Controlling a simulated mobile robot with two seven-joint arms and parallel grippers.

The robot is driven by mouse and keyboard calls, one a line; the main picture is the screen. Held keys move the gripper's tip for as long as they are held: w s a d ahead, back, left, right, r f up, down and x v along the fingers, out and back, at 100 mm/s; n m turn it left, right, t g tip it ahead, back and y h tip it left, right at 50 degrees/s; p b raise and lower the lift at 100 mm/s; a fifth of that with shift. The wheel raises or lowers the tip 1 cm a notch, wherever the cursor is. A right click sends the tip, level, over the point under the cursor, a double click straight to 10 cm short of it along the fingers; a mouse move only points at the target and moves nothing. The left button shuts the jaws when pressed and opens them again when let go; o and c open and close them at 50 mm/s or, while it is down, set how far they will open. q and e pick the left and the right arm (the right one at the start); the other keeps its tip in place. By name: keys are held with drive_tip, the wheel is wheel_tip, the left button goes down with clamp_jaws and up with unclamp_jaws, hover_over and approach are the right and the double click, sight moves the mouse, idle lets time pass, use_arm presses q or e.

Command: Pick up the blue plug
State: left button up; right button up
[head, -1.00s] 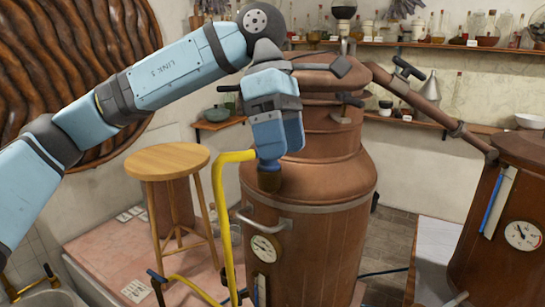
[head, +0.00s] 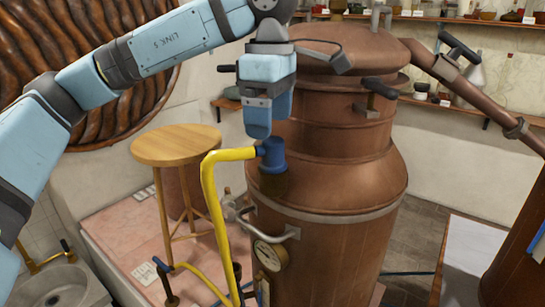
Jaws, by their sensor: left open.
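The blue plug (head: 272,154) is a short, upright-looking blue cylinder beside the upper end of the yellow pipe (head: 213,190), in front of the copper still's shoulder. My left gripper (head: 263,128) points down just above the plug, open. Its fingers overlap one another in this view, and I see nothing held between them. The fingertips look close to the plug's top; I cannot tell the exact gap in depth. My right gripper is out of view.
The large copper still (head: 335,235) stands directly behind the plug, with a side handle and a gauge (head: 270,255). A wooden stool (head: 176,146) stands to the left. A sink (head: 65,290) is at the lower left. A copper pipe runs to the right.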

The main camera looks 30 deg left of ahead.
sight(273, 140)
use_arm(q)
drive_tip(key=shift+s+d+f+p, duration=0.1)
drive_tip(key=shift+s+f+p, duration=0.2)
drive_tip(key=shift+f, duration=0.2)
drive_tip(key=f, duration=0.2)
drive_tip(key=f+p, duration=0.1)
drive_tip(key=shift+w+f, duration=0.3)
drive_tip(key=shift+f, duration=0.45)
drive_tip(key=shift+s, duration=0.1)
drive_tip(key=shift+c, duration=0.6)
drive_tip(key=c, duration=0.4)
drive_tip(key=shift+d, duration=0.15)
drive_tip(key=c, duration=0.7)
drive_tip(key=shift+c, duration=0.5)
